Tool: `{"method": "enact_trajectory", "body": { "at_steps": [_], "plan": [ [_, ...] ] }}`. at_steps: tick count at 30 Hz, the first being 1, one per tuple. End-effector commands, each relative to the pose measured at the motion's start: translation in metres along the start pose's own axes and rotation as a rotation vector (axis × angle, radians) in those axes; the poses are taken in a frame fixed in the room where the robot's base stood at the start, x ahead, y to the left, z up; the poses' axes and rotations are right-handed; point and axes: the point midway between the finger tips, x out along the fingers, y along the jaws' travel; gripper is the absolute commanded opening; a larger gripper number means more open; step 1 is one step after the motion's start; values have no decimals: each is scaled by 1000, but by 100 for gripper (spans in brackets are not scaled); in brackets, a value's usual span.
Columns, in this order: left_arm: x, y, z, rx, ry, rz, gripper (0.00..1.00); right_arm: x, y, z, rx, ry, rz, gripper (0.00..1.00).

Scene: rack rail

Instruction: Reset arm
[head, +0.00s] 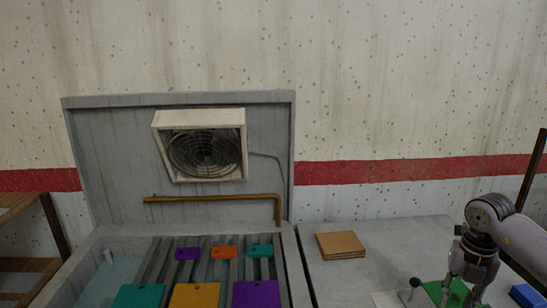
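My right gripper (464,290) points down at the lower right, at the end of my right arm (525,240). Its fingers look spread apart, with their tips near the bottom edge of the picture. A green flat piece (434,290) shows behind and between the fingers; I cannot tell if they touch it. My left arm and gripper are not in view.
A grey sink unit holds a slatted rack with small purple (188,253), orange (224,252) and teal (260,251) pieces. Larger teal (138,296), yellow (194,295) and purple (256,294) boards lie in front. Brown squares (340,245) lie on the grey counter (400,240). A blue piece (525,295) is lower right.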

Motion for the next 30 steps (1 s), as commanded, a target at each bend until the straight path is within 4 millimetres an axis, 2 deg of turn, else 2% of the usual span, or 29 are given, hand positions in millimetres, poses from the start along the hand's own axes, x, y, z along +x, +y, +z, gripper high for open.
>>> {"method": "enact_trajectory", "body": {
  "at_steps": [2,11,17,20,23,25,27,30],
  "plan": [
    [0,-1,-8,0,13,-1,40,6,14,-4,-29,3,40,31],
    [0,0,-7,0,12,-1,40,25,76,-26,-144,19,234,31],
    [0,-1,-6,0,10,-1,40,33,138,-57,-234,42,453,31],
    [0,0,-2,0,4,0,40,33,180,-82,-278,63,620,31],
    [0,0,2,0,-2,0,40,22,231,-119,-301,95,856,31],
    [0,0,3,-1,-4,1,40,4,264,-144,-286,117,1050,31],
    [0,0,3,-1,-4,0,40,-19,289,-163,-236,134,1240,31],
    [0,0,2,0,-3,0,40,-53,310,-178,-108,153,1490,31]
  ]
}}
